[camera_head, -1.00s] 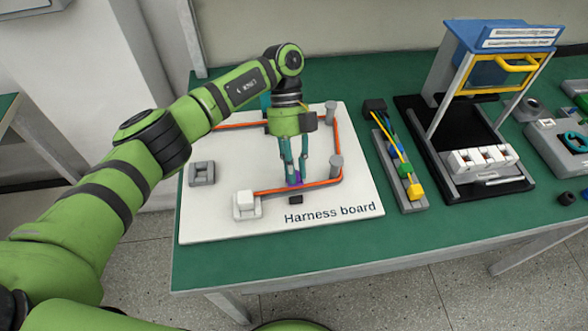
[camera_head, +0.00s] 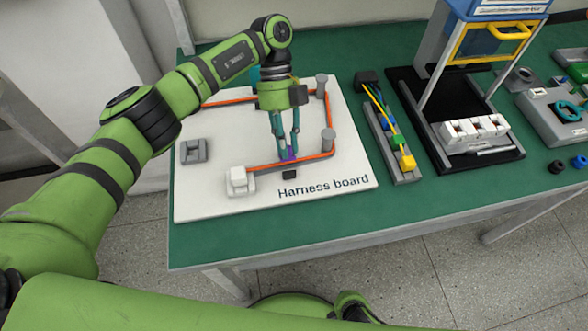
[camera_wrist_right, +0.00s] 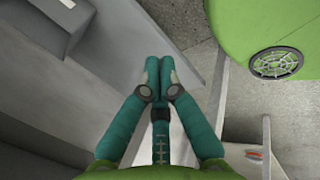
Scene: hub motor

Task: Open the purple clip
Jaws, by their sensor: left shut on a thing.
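The purple clip (camera_head: 289,154) is on the front run of the orange cable (camera_head: 262,166) on the white harness board (camera_head: 215,205). My left gripper (camera_head: 286,149) points down over it and is shut on the clip, with the fingertips hiding much of it. Whether the clip is open or closed is too small to tell. My right gripper (camera_wrist_right: 158,68) shows in the right wrist view with its teal fingers together and nothing visible between them.
Grey posts (camera_head: 327,140) guide the cable. A white connector (camera_head: 240,180) sits at its front end, and an empty grey holder (camera_head: 194,151) at left. A small black block (camera_head: 289,175) lies before the clip. A grey wire tray (camera_head: 404,177) and black stand (camera_head: 408,110) are to the right.

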